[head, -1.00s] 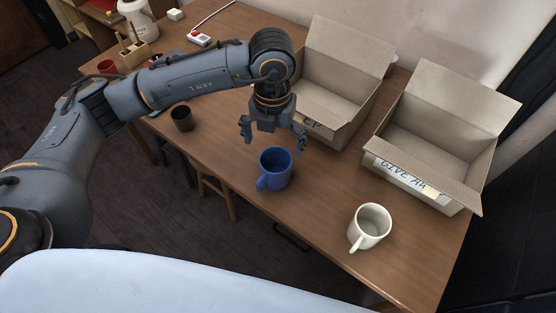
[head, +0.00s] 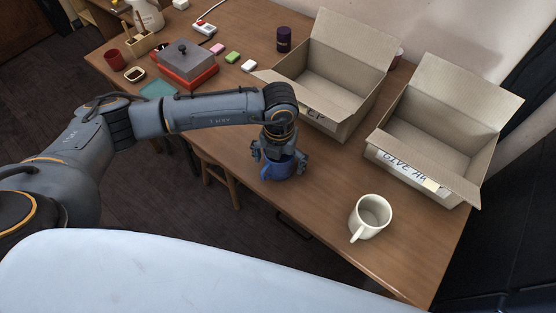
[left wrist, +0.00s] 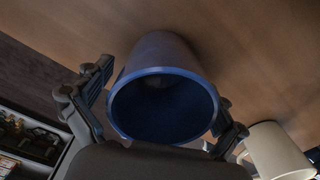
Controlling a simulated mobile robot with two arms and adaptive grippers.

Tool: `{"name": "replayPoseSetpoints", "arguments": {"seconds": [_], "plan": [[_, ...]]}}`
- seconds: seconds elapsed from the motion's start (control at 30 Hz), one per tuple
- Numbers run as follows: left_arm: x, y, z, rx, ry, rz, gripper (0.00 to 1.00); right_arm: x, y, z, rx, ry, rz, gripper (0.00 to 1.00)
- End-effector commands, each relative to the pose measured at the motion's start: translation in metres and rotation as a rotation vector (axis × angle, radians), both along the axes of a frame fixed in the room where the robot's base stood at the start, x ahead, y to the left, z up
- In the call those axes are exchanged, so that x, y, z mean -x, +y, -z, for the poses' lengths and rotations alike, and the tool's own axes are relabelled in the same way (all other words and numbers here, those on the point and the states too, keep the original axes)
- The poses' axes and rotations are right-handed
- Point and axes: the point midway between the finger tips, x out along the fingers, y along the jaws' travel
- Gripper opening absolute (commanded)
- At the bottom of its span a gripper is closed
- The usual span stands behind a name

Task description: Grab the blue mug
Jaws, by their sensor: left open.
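The blue mug (head: 277,171) stands on the wooden table near its front edge in the head view, partly hidden by my left gripper (head: 280,163). In the left wrist view the blue mug (left wrist: 165,88) fills the middle, its open mouth towards the camera. My left gripper (left wrist: 165,105) is open, with one finger on each side of the mug. I cannot tell whether the fingers touch it. The handle is mostly hidden. My right gripper is not in view.
A white mug (head: 371,217) stands to the right on the table (head: 330,255); it also shows in the left wrist view (left wrist: 278,152). Two open cardboard boxes, one (head: 362,131) behind the gripper and one marked "give" (head: 455,188), stand at the back. Several small items lie at the far left.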

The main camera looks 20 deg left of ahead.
Motion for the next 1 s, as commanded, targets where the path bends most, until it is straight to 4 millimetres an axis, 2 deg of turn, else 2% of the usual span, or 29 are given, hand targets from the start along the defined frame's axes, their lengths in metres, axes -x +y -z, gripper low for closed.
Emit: {"name": "replayPoseSetpoints", "arguments": {"seconds": [0.17, 0.5, 0.83, 1.0], "plan": [[0.000, 0.000, 0.000, 0.000, 0.000, 0.000, 0.94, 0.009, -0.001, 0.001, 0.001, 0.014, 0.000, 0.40], [0.000, 0.000, 0.000, 0.000, 0.000, 0.000, 0.25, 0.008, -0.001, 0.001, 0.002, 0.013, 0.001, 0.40], [-0.001, 0.000, -0.004, 0.001, -0.002, -0.001, 0.24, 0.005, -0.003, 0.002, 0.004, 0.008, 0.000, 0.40], [-0.001, -0.001, -0.020, 0.003, -0.005, 0.000, 0.24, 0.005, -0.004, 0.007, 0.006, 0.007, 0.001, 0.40]]}}
